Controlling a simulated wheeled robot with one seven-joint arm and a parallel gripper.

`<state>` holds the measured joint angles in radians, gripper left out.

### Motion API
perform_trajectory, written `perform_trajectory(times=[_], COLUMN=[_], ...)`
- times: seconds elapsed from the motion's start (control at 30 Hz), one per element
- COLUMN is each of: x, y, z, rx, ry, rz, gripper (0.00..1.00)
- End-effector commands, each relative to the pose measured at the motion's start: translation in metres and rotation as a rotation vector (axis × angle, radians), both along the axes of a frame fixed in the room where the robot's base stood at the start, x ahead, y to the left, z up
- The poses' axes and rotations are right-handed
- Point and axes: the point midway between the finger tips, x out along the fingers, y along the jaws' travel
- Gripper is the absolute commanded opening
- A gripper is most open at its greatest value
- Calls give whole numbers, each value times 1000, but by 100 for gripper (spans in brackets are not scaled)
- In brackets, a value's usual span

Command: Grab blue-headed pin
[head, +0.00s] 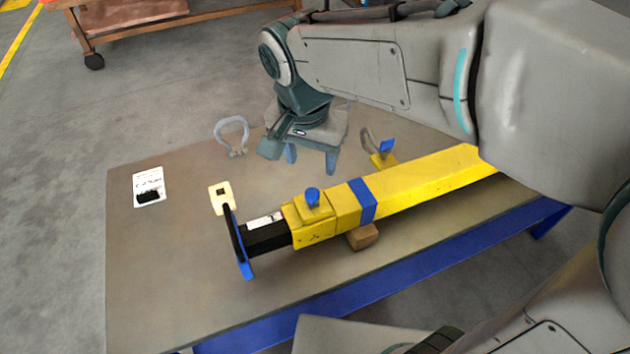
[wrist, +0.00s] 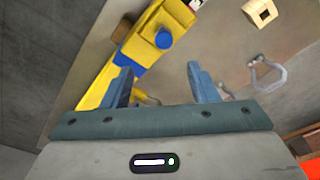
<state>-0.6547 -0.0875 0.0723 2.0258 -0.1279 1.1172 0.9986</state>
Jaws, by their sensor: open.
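A yellow beam (head: 425,180) lies across the table, with a blue band around it. A blue-headed pin (head: 312,195) stands upright in the yellow collar near the beam's black end; its shaft is hidden. Its round head also shows in the wrist view (wrist: 163,39), beyond the fingertips. A second blue head (head: 387,146) stands on a small yellow piece behind the beam. My gripper (head: 311,160) points down over the table behind the beam. Its blue fingers (wrist: 157,70) are apart with nothing held between them. The collar's pin is nearer the camera than the fingers in the head view.
A grey shackle (head: 232,137) lies left of my gripper; another grey curved piece (head: 368,138) is to its right. A cream block (head: 220,196), a paper card (head: 149,187) and a wooden block (head: 362,236) are on the table (head: 160,290). The table's left side is mostly clear.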

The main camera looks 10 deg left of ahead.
Motion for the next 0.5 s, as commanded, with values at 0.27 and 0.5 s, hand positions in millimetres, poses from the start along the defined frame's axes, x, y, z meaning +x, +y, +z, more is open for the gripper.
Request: perform_trajectory(times=[0.27, 0.5], x=[1, 8], y=[14, 11], z=[-25, -69], rx=[-5, -5], ry=[5, 4], rz=[-15, -16], gripper=[54, 54])
